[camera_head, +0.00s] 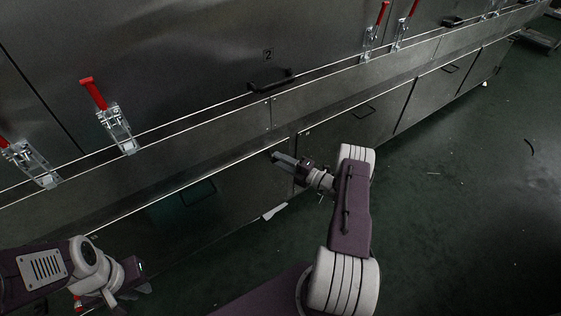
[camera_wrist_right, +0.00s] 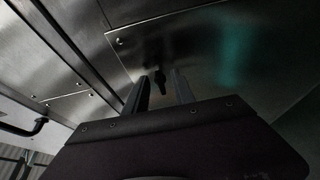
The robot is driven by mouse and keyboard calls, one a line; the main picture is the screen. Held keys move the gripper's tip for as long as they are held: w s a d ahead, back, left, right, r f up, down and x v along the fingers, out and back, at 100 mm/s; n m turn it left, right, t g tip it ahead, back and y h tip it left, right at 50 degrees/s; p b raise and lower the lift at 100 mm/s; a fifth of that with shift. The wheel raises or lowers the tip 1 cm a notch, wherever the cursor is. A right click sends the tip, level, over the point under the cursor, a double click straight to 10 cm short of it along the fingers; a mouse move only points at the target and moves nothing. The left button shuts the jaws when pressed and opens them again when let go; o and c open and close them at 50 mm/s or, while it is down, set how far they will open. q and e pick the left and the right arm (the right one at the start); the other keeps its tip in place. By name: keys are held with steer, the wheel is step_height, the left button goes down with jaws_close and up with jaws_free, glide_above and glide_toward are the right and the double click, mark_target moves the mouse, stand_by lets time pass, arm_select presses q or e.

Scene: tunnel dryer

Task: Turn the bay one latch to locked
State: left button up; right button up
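Two toggle latches with red handles sit on the steel dryer panels at the left of the head view: one latch (camera_head: 116,127) beside bay 2 with its handle raised, and another latch (camera_head: 33,163) at the left edge, its handle partly cut off. Two more red-handled latches (camera_head: 370,42) (camera_head: 398,38) stand far along the panels. I see no bay one label. My right gripper (camera_head: 281,158) is near the lower panel, below the bay 2 door handle, away from the latches.
The number 2 (camera_head: 267,55) marks a door with a black bar handle (camera_head: 272,82). A long ledge (camera_head: 270,112) runs along the dryer, with lower panels (camera_head: 350,130) beneath it. The green floor (camera_head: 460,190) at the right is mostly clear, with small scraps.

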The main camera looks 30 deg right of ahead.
steer(key=shift+s, duration=0.1)
steer(key=p+v, duration=0.2)
steer(key=v, duration=0.7)
steer(key=shift+a, duration=0.15)
